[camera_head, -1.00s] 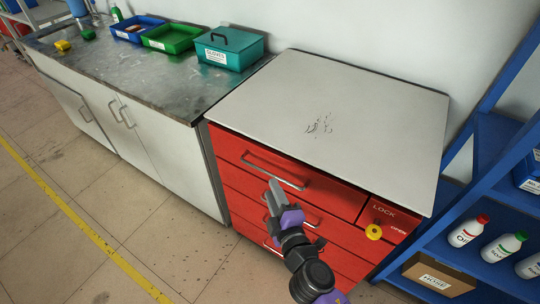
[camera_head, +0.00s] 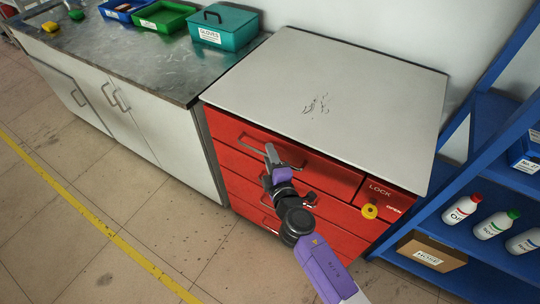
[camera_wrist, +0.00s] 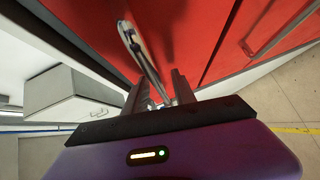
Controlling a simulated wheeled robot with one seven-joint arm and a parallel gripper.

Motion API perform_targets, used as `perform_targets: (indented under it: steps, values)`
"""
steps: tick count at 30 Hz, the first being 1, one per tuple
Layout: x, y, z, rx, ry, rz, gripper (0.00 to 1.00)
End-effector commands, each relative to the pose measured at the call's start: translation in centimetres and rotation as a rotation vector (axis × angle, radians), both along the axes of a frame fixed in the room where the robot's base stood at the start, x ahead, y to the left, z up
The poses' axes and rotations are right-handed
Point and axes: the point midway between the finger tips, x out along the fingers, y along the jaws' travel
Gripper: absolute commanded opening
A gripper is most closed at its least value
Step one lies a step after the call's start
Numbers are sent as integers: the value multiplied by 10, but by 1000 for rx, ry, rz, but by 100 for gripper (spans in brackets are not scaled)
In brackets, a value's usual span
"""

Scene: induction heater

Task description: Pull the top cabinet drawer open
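The red cabinet's top drawer (camera_head: 325,170) sits flush under the grey cabinet top and looks shut. Its silver bar handle (camera_head: 250,146) runs across the drawer front and also shows in the wrist view (camera_wrist: 142,58). My gripper (camera_head: 271,153) is at the handle in the head view, and it hides the handle's middle part. In the wrist view, my gripper's (camera_wrist: 158,84) two fingers stand apart, with the handle bar running into the gap between them. I cannot tell whether either finger touches the bar.
A yellow knob (camera_head: 369,211) sits by the LOCK panel (camera_head: 385,195) at right. More red drawers lie below. A blue shelf (camera_head: 475,170) with bottles stands at right, a grey-topped counter (camera_head: 150,65) at left. The floor in front is open.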

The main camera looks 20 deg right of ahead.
Motion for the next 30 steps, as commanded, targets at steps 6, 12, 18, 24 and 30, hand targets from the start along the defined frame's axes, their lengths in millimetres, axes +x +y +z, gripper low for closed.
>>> perform_targets:
  steps: [6, 12, 18, 24, 30]
  values:
    - [0, 0, 0, 0, 0, 0, 22]
    - [0, 0, 0, 1, 0, 0, 0]
    - [0, 0, 0, 1, 0, 0, 0]
    - [0, 0, 0, 1, 0, 0, 0]
    - [0, 0, 0, 1, 1, 1, 0]
